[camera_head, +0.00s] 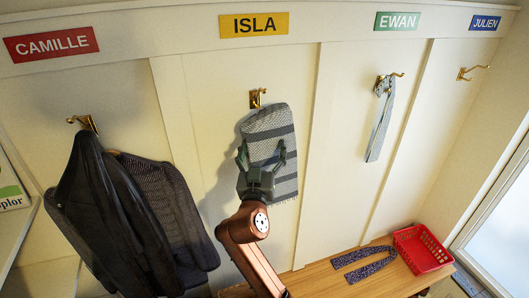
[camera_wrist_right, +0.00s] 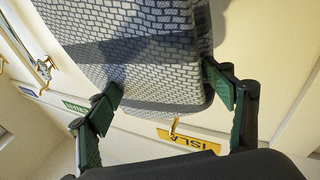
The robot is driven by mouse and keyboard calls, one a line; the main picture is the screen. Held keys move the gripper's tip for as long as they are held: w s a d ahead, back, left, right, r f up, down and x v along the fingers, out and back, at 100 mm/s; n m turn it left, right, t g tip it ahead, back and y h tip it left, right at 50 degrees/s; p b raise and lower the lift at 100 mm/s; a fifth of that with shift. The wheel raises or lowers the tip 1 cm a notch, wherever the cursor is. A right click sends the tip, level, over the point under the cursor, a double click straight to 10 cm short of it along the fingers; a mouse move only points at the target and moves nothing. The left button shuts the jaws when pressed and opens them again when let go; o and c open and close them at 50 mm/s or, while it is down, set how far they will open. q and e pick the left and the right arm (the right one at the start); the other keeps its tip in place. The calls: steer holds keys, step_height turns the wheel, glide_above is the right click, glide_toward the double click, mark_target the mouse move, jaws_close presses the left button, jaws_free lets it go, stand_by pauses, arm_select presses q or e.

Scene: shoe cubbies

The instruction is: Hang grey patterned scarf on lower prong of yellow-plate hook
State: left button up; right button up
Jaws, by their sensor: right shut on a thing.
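The grey patterned scarf (camera_head: 270,122), with darker bands, is held upright in front of the wall panel under the yellow ISLA plate (camera_head: 254,25). It also fills the upper part of the right wrist view (camera_wrist_right: 145,50). My right gripper (camera_head: 262,153) is shut on the scarf, one finger at each side edge. The brass hook (camera_head: 257,97) under the yellow plate shows just above the scarf's top left. In the wrist view the hook (camera_wrist_right: 174,127) shows past the scarf's edge. The scarf hides its lower prong, and I cannot tell whether they touch. My left gripper is out of view.
Dark jackets (camera_head: 120,215) hang from the CAMILLE hook at left. A pale scarf (camera_head: 381,125) hangs on the EWAN hook. The JULIEN hook (camera_head: 468,72) is bare. A wooden bench (camera_head: 325,285) below holds a dark patterned scarf (camera_head: 363,265) and a red basket (camera_head: 422,250).

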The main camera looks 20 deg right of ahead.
steer(key=shift+w+a+b, duration=0.1)
steer(key=shift+w+b, duration=0.3)
steer(key=shift+w, duration=1.05)
steer(key=shift+w+f+b, duration=0.5)
steer(key=shift+f+b, duration=0.15)
steer(key=shift+b, duration=0.2)
steer(key=o, duration=1.7)
steer(key=shift+s, duration=0.1)
